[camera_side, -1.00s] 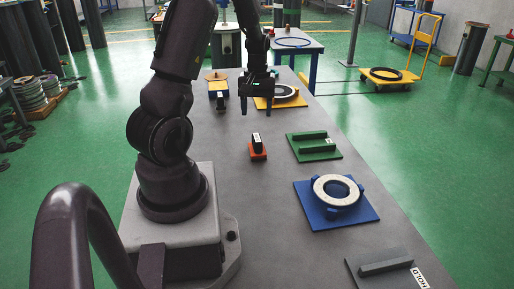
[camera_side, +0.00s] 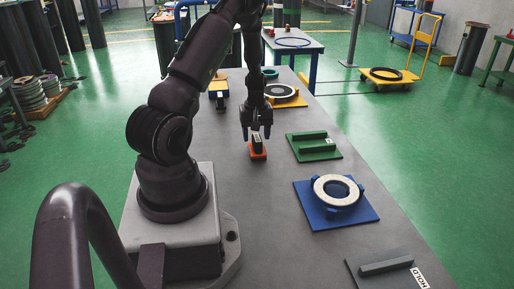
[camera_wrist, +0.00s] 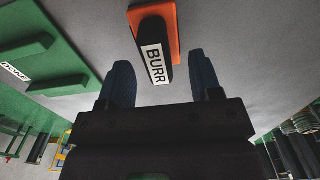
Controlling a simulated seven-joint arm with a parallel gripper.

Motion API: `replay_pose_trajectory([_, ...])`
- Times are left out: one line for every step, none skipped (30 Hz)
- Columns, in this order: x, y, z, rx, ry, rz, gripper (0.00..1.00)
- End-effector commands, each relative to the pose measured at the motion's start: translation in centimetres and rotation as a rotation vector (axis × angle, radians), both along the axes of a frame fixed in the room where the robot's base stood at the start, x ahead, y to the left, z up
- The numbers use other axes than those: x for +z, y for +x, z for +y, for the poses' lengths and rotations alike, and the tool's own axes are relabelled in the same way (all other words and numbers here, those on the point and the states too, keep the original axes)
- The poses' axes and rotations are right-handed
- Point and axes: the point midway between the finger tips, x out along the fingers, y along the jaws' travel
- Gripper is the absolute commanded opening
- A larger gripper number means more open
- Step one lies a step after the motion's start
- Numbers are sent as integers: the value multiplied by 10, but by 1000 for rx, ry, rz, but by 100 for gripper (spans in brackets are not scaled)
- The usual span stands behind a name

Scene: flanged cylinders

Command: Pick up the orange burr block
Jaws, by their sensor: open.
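The orange burr block (camera_side: 257,151) stands on the grey table, with an orange base and a dark upper part bearing a white label. In the wrist view the block (camera_wrist: 171,31) shows its "BURR" label just beyond the fingertips, roughly centred between them and slightly left. My gripper (camera_side: 256,134) is open and empty, just above and behind the block in the side view. Its two dark fingers also show in the wrist view (camera_wrist: 163,82). I cannot tell how much height lies between fingertips and block.
A green tray (camera_side: 314,146) labelled "DONE" lies to the right of the block. A blue fixture (camera_side: 309,213) with a pale ring (camera_side: 319,187) is nearer, and a grey "HOLD" tray (camera_side: 388,270) nearest. A yellow plate with a ring (camera_side: 295,102) lies behind. Bare table surrounds the block.

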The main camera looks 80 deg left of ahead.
Motion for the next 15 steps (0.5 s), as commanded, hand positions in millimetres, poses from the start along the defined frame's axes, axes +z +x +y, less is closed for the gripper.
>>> replay_pose_trajectory([-10,2,-1,-1,-2,1,58])
replay_pose_trajectory([-14,3,-2,-1,-3,2,58])
replay_pose_trajectory([-20,2,-1,1,-2,2,58])
replay_pose_trajectory([-23,2,-1,1,-1,2,58])
replay_pose_trajectory([-26,2,-1,1,-2,2,58])
replay_pose_trajectory([-29,2,-1,1,-1,1,58])
replay_pose_trajectory([-31,2,-1,1,-1,1,58])
replay_pose_trajectory([-32,2,-1,1,0,0,58])
replay_pose_trajectory([-32,3,0,0,0,0,58])
replay_pose_trajectory([-33,3,0,0,1,0,58])
replay_pose_trajectory([-32,3,0,0,1,0,58])
replay_pose_trajectory([-32,3,0,0,1,0,58])
replay_pose_trajectory([-32,3,0,0,1,0,58])
replay_pose_trajectory([-32,3,0,0,1,0,58])
replay_pose_trajectory([-32,3,0,0,1,0,54])
